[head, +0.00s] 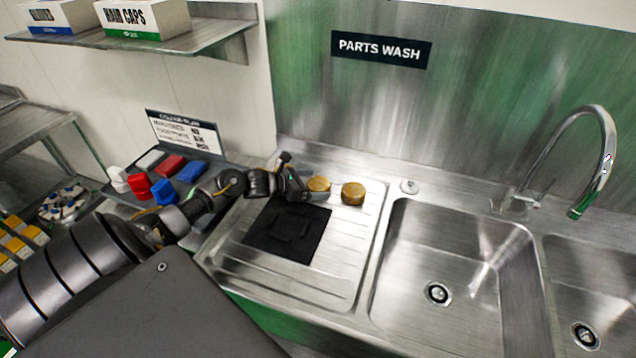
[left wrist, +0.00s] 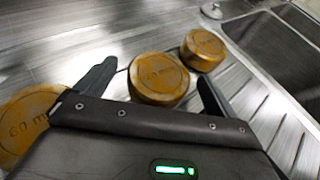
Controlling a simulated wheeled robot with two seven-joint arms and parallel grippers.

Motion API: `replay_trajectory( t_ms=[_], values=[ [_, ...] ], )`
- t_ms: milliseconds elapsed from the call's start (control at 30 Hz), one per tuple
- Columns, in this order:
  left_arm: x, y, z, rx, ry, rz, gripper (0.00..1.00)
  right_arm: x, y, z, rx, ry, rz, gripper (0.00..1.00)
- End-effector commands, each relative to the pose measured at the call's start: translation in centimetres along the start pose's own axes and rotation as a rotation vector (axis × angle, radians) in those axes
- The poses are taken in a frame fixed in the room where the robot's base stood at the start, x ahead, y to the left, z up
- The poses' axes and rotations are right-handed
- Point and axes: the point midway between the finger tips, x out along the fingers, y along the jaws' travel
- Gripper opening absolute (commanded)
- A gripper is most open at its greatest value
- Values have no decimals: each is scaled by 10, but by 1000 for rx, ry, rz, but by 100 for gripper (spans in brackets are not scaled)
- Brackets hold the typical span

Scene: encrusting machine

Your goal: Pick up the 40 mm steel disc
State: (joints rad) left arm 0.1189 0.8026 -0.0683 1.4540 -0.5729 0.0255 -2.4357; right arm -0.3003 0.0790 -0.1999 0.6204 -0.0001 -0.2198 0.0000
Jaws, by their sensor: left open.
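Three round, brass-coloured discs show in the left wrist view, on the ribbed steel drainboard (head: 250,272). The farther disc (left wrist: 203,49) is nearer the sink, with unreadable marking. I cannot tell which is 40 mm. The head view shows the middle disc (head: 318,184) and farther disc (head: 353,193). My left gripper (left wrist: 157,74) is open, its fingers either side of the middle disc, with no grip seen.
A black mat (head: 262,238) lies on the drainboard in front of the discs. Sink basins (head: 440,255) and a tap (head: 605,150) are at right. A tray with red, blue and white blocks (head: 170,165) is at left. A shelf with boxes (head: 145,18) hangs above.

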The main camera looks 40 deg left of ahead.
Motion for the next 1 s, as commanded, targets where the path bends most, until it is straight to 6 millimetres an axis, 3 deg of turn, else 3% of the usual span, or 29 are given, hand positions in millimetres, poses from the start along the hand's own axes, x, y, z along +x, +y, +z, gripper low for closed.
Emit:
replay_trajectory(
  t_ms=[200, 433, 900, 1000],
  values=[
    [20, 0, 1, -1, 1, 0, 95, -9, 2, 0, -1, -1, 2, 36],
    [22, 0, 0, 1, 1, -1, 95, -8, 3, 0, -1, -1, 3, 36],
    [21, 0, 0, 1, 1, 0, 34, -8, 2, 0, -1, -1, 2, 36],
    [20, 1, 1, 1, -2, 1, 34, -8, 1, 0, -1, -1, 1, 36]
  ],
)
